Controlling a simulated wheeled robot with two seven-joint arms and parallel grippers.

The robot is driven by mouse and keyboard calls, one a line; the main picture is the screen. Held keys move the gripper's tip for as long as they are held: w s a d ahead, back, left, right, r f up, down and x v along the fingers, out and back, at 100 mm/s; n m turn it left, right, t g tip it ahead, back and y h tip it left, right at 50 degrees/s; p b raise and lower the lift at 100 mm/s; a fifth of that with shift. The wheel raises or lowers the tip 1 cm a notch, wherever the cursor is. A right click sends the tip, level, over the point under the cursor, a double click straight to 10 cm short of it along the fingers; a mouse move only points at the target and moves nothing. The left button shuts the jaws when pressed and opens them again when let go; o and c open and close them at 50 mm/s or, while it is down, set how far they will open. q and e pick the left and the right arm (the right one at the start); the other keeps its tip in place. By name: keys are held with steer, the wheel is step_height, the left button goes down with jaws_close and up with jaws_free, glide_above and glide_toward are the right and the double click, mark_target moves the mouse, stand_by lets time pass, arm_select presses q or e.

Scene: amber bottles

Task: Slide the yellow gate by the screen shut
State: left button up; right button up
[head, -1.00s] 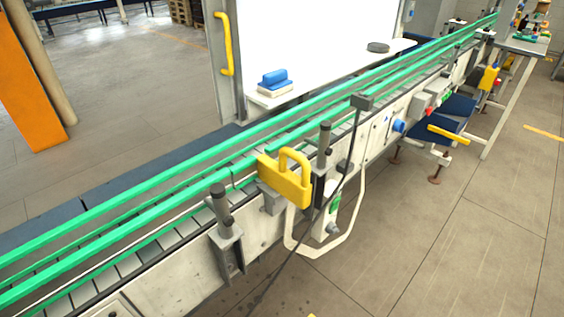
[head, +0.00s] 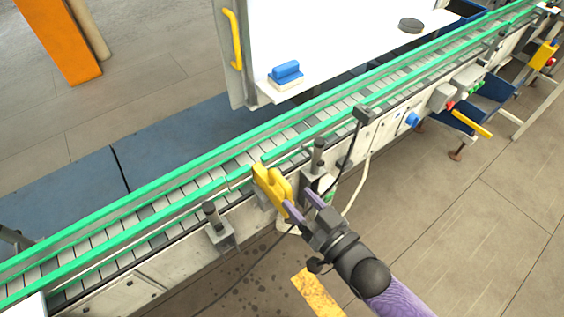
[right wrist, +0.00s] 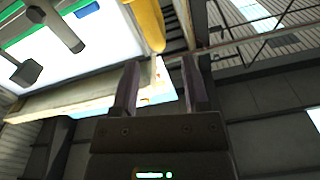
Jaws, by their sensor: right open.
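A yellow gate (head: 268,186) with a loop handle stands at the near side of the conveyor, by the green rails, in the head view. My right gripper (head: 302,204) is open, just right of and below the handle. One fingertip overlaps the gate's lower edge in the picture; I cannot tell whether they touch. In the right wrist view a yellow part (right wrist: 147,22) shows beyond the open fingers (right wrist: 160,68), and nothing is between them. A large white panel (head: 335,35), perhaps the screen, stands behind the conveyor. My left gripper is not in view.
Dark posts (head: 317,158) and (head: 211,214) stand on the conveyor's near side, right and left of the gate. A small black box (head: 363,114) with a cable is nearby. Another yellow part (head: 544,54) is far right. Open floor (head: 460,215) lies in front.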

mark_target(289, 189)
steer(key=x, duration=0.7)
steer(key=shift+f, duration=0.1)
jaws_close()
stand_by(1.1)
